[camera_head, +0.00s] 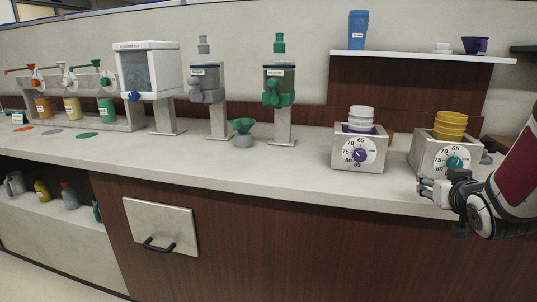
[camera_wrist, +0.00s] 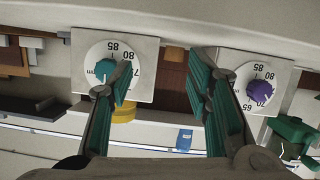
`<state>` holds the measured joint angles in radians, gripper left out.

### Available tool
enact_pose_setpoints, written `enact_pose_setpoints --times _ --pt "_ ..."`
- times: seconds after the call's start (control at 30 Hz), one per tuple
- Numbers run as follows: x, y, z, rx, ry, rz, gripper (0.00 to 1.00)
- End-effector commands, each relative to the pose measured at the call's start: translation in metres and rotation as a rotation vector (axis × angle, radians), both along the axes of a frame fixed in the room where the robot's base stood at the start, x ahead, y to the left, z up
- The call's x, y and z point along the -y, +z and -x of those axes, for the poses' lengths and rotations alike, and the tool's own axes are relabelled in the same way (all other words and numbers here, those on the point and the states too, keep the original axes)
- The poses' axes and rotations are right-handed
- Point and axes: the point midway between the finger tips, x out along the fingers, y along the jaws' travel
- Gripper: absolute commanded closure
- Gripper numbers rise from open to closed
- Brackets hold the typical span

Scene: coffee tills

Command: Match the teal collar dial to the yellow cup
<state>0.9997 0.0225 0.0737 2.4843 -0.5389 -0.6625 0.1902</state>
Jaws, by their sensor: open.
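The teal dial (camera_head: 454,162) is a round knob on a white numbered face, on the front of a pale box at the right. It also shows upside down in the wrist view (camera_wrist: 105,70), at the upper left. Its exact setting is too small to read. Stacked yellow cups (camera_head: 451,124) sit on top of that box, and a yellow part (camera_wrist: 124,112) shows behind a finger in the wrist view. My gripper (camera_head: 431,190) is open and empty, in front of the box, low and left of the dial. In the wrist view (camera_wrist: 164,88) its left finger covers part of the dial face.
A similar box with a purple dial (camera_head: 360,155) and white cups (camera_head: 361,117) stands to the left. A green funnel piece (camera_head: 243,126) and dispensers (camera_head: 279,85) stand farther left. The counter between the boxes is clear.

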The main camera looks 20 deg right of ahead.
Motion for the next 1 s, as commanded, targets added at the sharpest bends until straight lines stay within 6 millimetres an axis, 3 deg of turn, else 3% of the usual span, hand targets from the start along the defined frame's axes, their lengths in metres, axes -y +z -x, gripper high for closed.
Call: enact_pose_setpoints --times 0.03,0.2,0.47,0.67,1.0 --pt "0.016 -0.002 0.007 0.045 -0.009 0.003 0.55" --pt "0.049 0.004 0.026 0.219 0.0 0.036 0.55" --pt "0.066 0.012 0.043 0.343 0.012 0.061 0.55" --pt "0.073 0.013 0.031 0.35 0.015 0.062 0.55" --pt "0.097 0.013 -0.008 0.349 0.014 0.061 0.55"
